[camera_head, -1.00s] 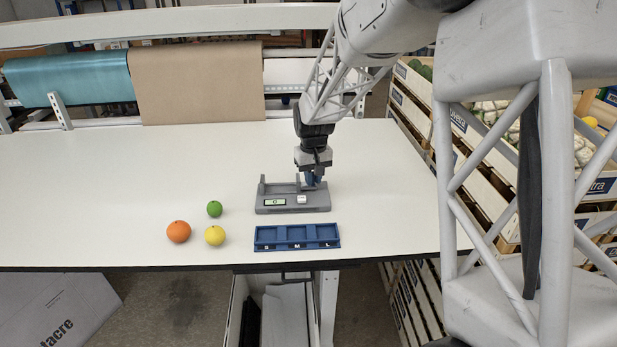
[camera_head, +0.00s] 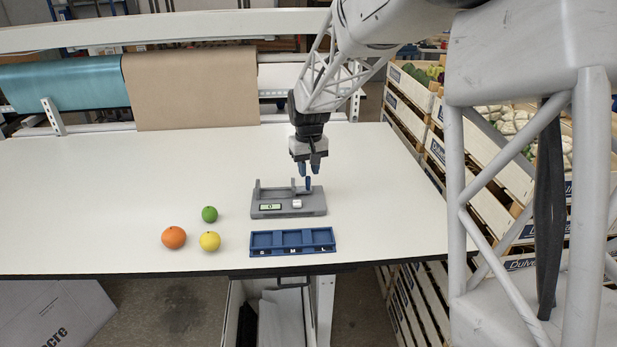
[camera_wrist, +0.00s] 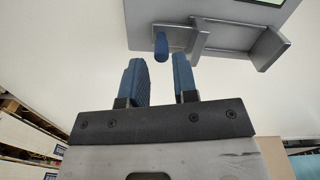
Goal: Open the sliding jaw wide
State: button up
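The grey measuring device (camera_head: 270,210) sits on the table, with a small display and a white button on its front. A fixed jaw (camera_head: 257,189) stands at its left end. The sliding jaw (camera_head: 293,187) stands right of the middle, with a wide gap between the two; its blue handle (camera_head: 308,184) points up. My gripper (camera_head: 308,168) is above the handle, apart from it, fingers open and empty. In the wrist view, the handle (camera_wrist: 161,45) shows beyond the gap between the spread blue fingers (camera_wrist: 161,78).
A blue tray (camera_head: 292,251) marked S, M, L lies in front of the device. An orange fruit (camera_head: 174,238), a yellow fruit (camera_head: 210,241) and a green fruit (camera_head: 209,214) rest to the left. The table (camera_head: 110,195) is clear further left. Crates (camera_head: 480,160) stand right.

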aim_at(309, 177)
jog(key=shift+r, duration=1.75)
jog(key=shift+s, duration=0.1)
jog(key=s+d+r+m, duration=0.1)
jog(key=s+d+r, duration=0.15)
jog(key=s, duration=0.45)
jog(key=s+d+r+t, duration=0.1)
jog(key=s+d+r, duration=0.15)
jog(key=s, duration=0.55)
jog(key=s+d+r+m, duration=0.1)
jog(key=s+d+r, duration=0.15)
jog(key=s, duration=0.45)
jog(key=s+d+f, duration=0.1)
jog(key=s+d, duration=0.1)
jog(key=s, duration=0.8)
jog(key=s+d+f+m+t, duration=0.1)
jog(key=s+d+f, duration=0.1)
jog(key=s, duration=0.9)
jog(key=shift+f+t, duration=0.25)
jog(key=shift+t, duration=0.05)
